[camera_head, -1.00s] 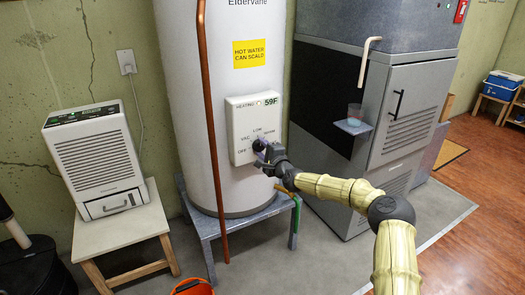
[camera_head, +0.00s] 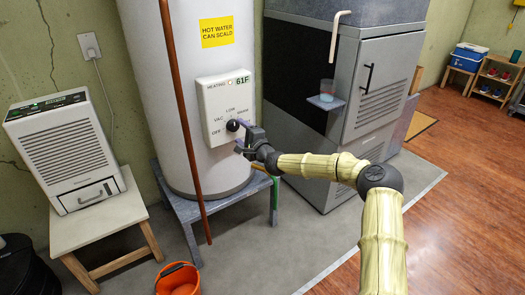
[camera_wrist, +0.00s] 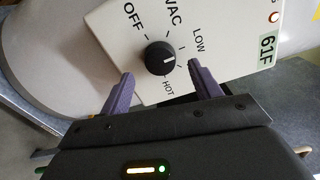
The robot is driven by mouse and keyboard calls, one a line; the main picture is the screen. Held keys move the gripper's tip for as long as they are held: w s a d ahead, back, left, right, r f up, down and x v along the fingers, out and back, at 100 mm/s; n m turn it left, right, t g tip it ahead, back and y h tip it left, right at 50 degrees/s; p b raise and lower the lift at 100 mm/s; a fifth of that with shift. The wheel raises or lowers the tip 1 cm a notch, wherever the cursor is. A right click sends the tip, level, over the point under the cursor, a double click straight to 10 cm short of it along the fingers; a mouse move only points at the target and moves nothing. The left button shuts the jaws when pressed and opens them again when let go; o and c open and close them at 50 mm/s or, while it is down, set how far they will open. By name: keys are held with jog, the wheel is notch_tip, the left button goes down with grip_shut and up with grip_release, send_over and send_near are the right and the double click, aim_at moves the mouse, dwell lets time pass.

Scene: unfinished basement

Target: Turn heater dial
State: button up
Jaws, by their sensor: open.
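The heater dial (camera_head: 232,125) is a round black knob on a white control panel (camera_head: 212,95) on the tall water heater. In the wrist view the dial (camera_wrist: 159,57) shows a white pointer line on its right side, roughly between the LOW and HOT marks. OFF, VAC, LOW and HOT labels surround it. The panel display reads 61F, with a small lit light by HEATING. My gripper (camera_head: 241,142) is open in front of the panel. In the wrist view its purple fingertips (camera_wrist: 161,75) are spread either side of the dial's lower part, with nothing held between them.
A copper pipe (camera_head: 182,110) runs down the heater's left front. A metal stand (camera_head: 190,211) supports the heater. A grey cabinet (camera_head: 355,110) with a small shelf and cup (camera_head: 327,86) stands right. An orange bucket (camera_head: 177,279) sits on the floor.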

jog(key=p+v, duration=0.1)
jog(key=v, duration=1.3)
